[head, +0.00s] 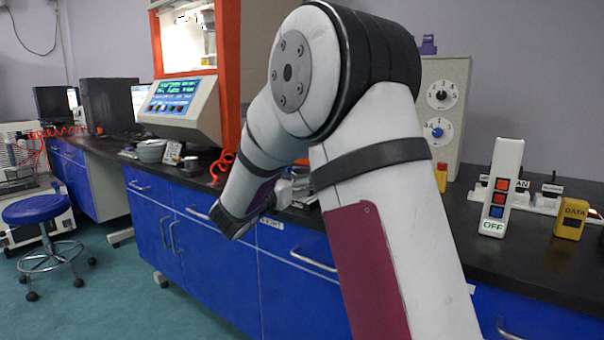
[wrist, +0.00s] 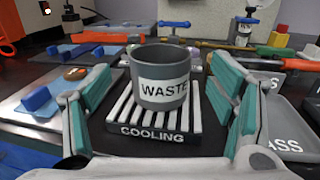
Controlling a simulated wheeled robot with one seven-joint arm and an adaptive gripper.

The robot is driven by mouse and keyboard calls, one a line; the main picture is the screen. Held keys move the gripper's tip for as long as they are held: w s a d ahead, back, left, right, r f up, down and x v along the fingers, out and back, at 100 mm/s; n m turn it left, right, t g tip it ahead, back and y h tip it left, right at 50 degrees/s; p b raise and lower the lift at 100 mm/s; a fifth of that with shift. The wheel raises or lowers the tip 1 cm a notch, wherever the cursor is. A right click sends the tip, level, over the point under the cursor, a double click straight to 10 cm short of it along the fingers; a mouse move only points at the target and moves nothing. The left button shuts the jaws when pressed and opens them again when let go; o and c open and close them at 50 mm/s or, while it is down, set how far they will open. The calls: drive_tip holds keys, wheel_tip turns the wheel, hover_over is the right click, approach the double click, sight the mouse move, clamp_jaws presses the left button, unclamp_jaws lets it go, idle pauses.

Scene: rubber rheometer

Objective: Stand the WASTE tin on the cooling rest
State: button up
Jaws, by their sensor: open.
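The WASTE tin (wrist: 160,77) is a grey open-topped can with a white label reading WASTE. In the wrist view it stands upright on the slatted cooling rest (wrist: 150,133), whose front is marked COOLING. My gripper (wrist: 160,120) is open, its teal-padded fingers spread left and right of the tin and rest, with gaps on both sides. The tin sits beyond the fingers' near ends and appears untouched by them. In the head view my arm covers this part of the bench, and the tin and rest are hidden.
A grey tray (wrist: 284,140) lies close on the right in the wrist view. Blue-handled tools and flat plates (wrist: 45,100) lie on the left. Several small tools stand behind the rest. In the head view, an OFF switch box (head: 500,190) and a yellow DATA block (head: 571,218) stand right.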

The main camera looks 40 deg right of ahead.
drive_tip(key=v, duration=0.6)
drive_tip(key=shift+p, duration=0.3)
drive_tip(key=a+r+n+t+y, duration=0.3)
drive_tip(key=a+n+t+y, duration=0.2)
drive_tip(key=a+n+y, duration=0.95)
drive_tip(key=s+a+f+n+g+y, duration=0.25)
drive_tip(key=s+a+n, duration=0.45)
drive_tip(key=n, duration=0.7)
drive_tip(key=s+d+f+n+g, duration=0.1)
drive_tip(key=s+f+n+g, duration=0.2)
drive_tip(key=s, duration=0.9)
drive_tip(key=s+d+f+n+g+h, duration=0.1)
drive_tip(key=s+n+g, duration=0.3)
drive_tip(key=s+n, duration=0.5)
drive_tip(key=s+d+f+n+g, duration=0.2)
drive_tip(key=s+f+n+g, duration=0.2)
drive_tip(key=s, duration=1.1)
drive_tip(key=n, duration=0.3)
drive_tip(key=shift+s+f, duration=0.2)
drive_tip(key=shift+f, duration=0.1)
